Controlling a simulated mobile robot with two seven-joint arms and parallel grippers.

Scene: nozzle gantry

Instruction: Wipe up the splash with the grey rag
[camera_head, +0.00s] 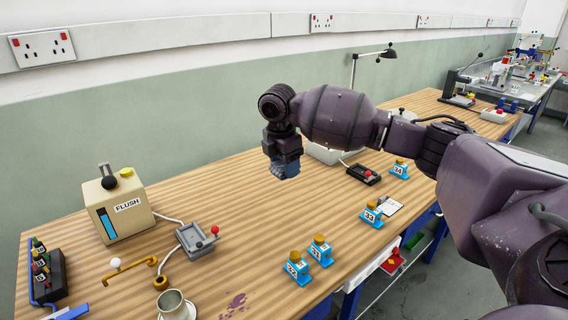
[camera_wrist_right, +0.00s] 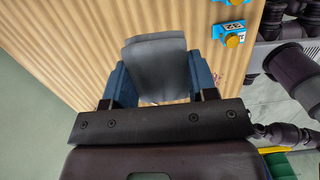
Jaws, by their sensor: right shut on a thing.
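The splash is a small dark purple stain (camera_head: 235,302) on the wooden bench, near its front edge, right of a metal cup. My right gripper (camera_head: 285,170) is above the bench, farther back and to the right of the splash, pointing down. In the right wrist view its blue fingers are shut on the grey rag (camera_wrist_right: 158,62), a flat grey cloth that sticks out between them. The rag is hard to make out in the head view. It appears clear of the bench. My left gripper is not in view.
A metal cup (camera_head: 173,304) stands left of the splash, near a yellow hooked bar (camera_head: 130,267). Blue numbered blocks (camera_head: 298,269) stand to its right. The FLUSH box (camera_head: 117,208) and a grey tray (camera_head: 196,238) are behind. The bench middle is bare.

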